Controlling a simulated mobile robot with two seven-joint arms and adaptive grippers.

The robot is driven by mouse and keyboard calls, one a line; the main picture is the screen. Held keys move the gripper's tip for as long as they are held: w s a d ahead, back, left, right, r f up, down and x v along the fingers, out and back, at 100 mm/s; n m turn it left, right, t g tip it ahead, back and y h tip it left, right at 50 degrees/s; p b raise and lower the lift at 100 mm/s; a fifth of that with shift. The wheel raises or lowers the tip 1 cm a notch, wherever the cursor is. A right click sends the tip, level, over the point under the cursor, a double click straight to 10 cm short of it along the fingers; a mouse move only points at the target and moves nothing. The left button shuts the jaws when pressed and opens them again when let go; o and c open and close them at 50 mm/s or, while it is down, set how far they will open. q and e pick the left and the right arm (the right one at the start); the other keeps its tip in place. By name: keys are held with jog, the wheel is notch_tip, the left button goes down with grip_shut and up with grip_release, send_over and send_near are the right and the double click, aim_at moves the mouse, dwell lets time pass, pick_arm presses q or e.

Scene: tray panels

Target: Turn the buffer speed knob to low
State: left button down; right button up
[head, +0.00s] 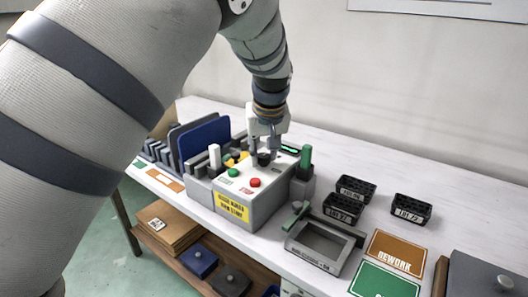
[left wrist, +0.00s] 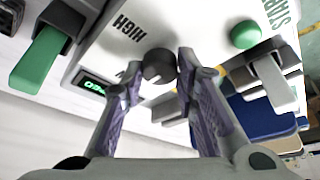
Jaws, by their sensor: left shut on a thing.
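The speed knob (head: 264,158) is a dark round knob on the white top of the buffer control box (head: 262,208). My left gripper (head: 265,150) comes down on it from above. In the left wrist view the knob (left wrist: 158,62) sits between the two fingers of my left gripper (left wrist: 160,70), which is shut on it. The word HIGH (left wrist: 129,28) is printed beside the knob. Another marking near the left finger is mostly hidden. I cannot tell which way the knob points. My right gripper is not in view.
The box also has a green button (head: 233,172), a red button (head: 255,182) and a lit green display (left wrist: 97,86). A green-handled lever (head: 305,157) stands close on the right. Blue and grey panels (head: 203,140) stand in a rack at left. Black crates (head: 356,190) lie at right.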

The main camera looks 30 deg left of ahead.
pick_arm(q)
jog(key=shift+f, duration=0.1)
jog(key=c, duration=1.3)
grip_release()
jog(key=v, duration=1.2)
